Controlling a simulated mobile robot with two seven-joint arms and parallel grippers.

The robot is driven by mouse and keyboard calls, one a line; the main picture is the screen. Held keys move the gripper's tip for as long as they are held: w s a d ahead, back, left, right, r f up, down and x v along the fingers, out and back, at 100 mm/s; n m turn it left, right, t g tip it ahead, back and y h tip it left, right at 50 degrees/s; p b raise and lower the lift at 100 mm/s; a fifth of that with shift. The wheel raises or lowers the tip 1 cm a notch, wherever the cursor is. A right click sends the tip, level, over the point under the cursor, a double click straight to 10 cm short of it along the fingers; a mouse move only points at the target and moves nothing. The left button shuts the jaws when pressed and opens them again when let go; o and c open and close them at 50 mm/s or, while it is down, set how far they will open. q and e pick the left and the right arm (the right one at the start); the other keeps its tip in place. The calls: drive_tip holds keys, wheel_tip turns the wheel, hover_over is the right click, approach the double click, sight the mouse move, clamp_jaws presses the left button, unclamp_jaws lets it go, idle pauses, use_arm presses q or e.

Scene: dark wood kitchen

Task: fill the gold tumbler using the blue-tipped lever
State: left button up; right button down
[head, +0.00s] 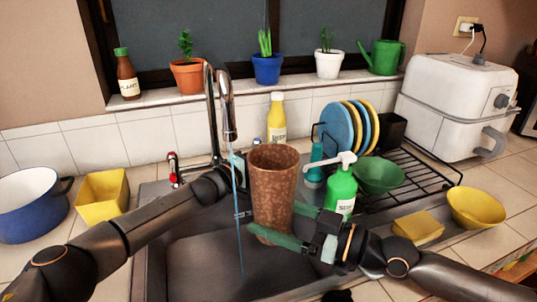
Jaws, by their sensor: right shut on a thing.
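The gold tumbler (273,185), brown and speckled in this light, is upright over the sink. My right gripper (290,226) is shut on its lower part from the right. A thin blue water stream (238,215) falls from the tap spout (229,128) just left of the tumbler, down to the sink floor. My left arm reaches in from the left to behind the stream. My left gripper (238,178) is near the tap's right side, mostly hidden by the stream and tumbler. The blue-tipped lever cannot be made out clearly there. A red-tipped lever (172,168) stands left of the tap.
The sink (185,270) lies below both arms. A green soap pump bottle (342,190) stands close right of the tumbler, with a green bowl (379,175) and dish rack behind. A yellow container (102,196) and blue pot (32,212) are at left.

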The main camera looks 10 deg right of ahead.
use_arm(q)
clamp_jaws()
idle(1.1)
